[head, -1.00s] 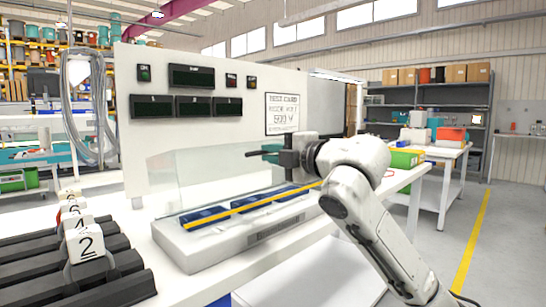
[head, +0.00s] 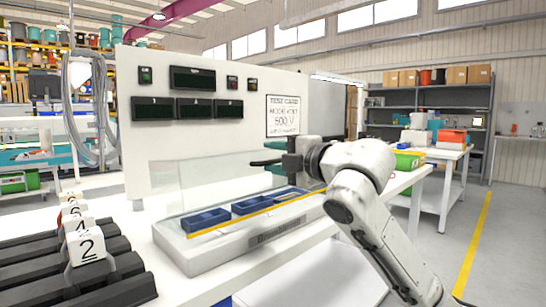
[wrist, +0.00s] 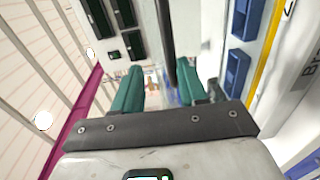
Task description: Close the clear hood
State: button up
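The clear hood (head: 190,182) stands over the white test base (head: 215,253) on the bench. Its faint glass makes its exact tilt hard to tell. Several blue trays (head: 207,220) lie in a row behind a yellow strip (head: 262,211) on the base's front. My gripper (head: 266,162) is at the hood's upper right, fingers pointing left. In the wrist view its teal fingers (wrist: 160,88) are apart with a gap between them. I cannot tell whether the fingers touch the hood.
A white panel (head: 140,80) with dark displays and a test card (head: 286,115) rises behind the hood. Black holders with numbered white tags (head: 86,245) stand at the front left. A side table (head: 450,155) and grey shelving (head: 470,105) are at the right.

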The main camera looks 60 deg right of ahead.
jog(key=b+v, duration=0.6)
jog(key=v, duration=0.4)
jog(key=shift+a+r, duration=0.1)
dwell(0.7)
